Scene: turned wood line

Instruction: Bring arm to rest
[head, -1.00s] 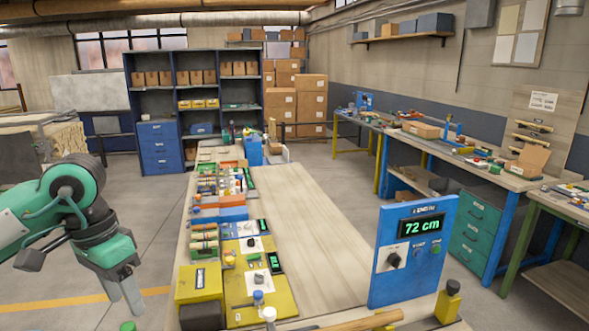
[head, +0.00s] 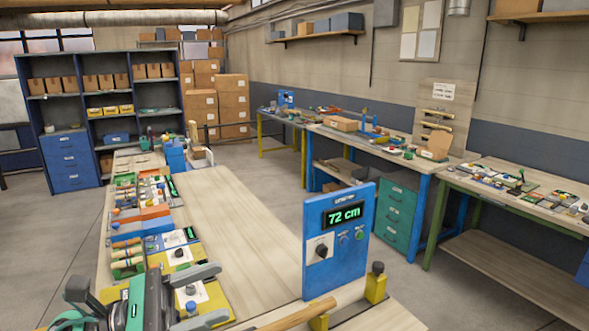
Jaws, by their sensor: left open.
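My left gripper (head: 221,293) is at the lower left of the head view, at the near left end of the long wooden bench (head: 250,225). Its two grey fingers are spread apart and point to the right. I see nothing held between them. The fingers overlap the yellow panel (head: 212,297) with knobs in the picture; I cannot tell whether they touch it. Part of my green and dark left arm shows at the bottom left edge. My right gripper is not in view.
A blue box (head: 338,240) reading "72 cm" stands upright on the bench. A wooden rod (head: 292,315) lies near the front, by a yellow block (head: 376,287). Small parts line the bench's left side. Its middle is clear. Side benches (head: 490,208) stand right.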

